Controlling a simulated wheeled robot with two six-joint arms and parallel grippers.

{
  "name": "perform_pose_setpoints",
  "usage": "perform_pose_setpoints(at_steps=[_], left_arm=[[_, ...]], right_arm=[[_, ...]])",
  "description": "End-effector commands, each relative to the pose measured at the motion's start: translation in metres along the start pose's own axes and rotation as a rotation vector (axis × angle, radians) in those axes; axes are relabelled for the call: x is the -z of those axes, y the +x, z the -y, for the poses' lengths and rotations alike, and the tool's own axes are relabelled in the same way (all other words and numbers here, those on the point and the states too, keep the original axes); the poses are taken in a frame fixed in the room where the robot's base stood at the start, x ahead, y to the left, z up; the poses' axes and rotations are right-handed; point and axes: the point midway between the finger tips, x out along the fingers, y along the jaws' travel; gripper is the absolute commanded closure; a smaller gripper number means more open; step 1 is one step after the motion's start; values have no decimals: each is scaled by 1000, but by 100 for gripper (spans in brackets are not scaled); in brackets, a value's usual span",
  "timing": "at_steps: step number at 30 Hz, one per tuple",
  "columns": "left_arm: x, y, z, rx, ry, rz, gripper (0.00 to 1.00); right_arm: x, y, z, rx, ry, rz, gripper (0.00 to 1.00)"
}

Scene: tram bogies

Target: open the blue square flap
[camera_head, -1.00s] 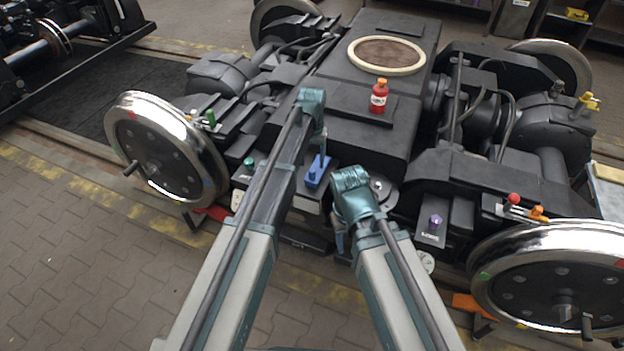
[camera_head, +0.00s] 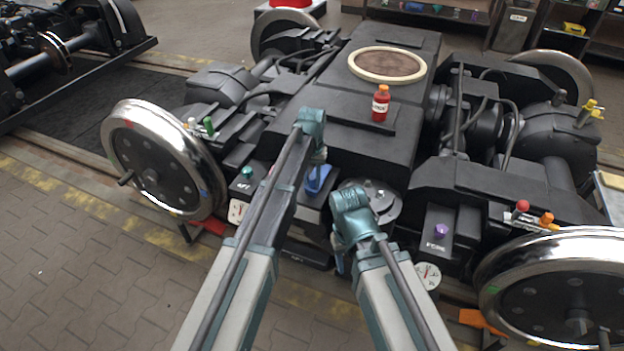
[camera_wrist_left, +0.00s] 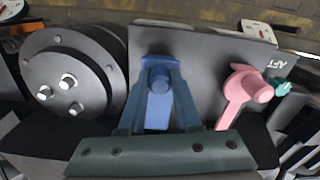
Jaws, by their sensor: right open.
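The blue flap (camera_head: 318,181) is on the dark front face of the near bogie, partly hidden by my left gripper in the head view. In the left wrist view the blue flap (camera_wrist_left: 157,108) is a narrow blue piece with a round knob at its top. My left gripper (camera_wrist_left: 160,68) has one finger on each side of it. I cannot tell whether the fingers touch it. In the head view my left gripper (camera_head: 317,168) points down at it. My right gripper (camera_head: 340,262) is open and empty, low in front of the bogie, mostly hidden behind its wrist.
A pink lever (camera_wrist_left: 240,95) stands right of the flap, beside a teal knob (camera_wrist_left: 282,87) and an "AFT" label. A round bolted cover (camera_wrist_left: 75,80) is on the left. A red bottle (camera_head: 380,103) stands on the bogie. A purple knob (camera_head: 440,231) is at the right.

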Motion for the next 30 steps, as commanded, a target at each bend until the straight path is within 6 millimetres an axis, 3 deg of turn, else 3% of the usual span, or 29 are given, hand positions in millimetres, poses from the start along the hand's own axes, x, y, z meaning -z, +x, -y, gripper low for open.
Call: perform_pose_setpoints(at_steps=[3,30], left_arm=[[0,0,0,0,0,0,100],[0,0,0,0,0,0,100]], right_arm=[[0,0,0,0,0,0,50],[0,0,0,0,0,0,50]])
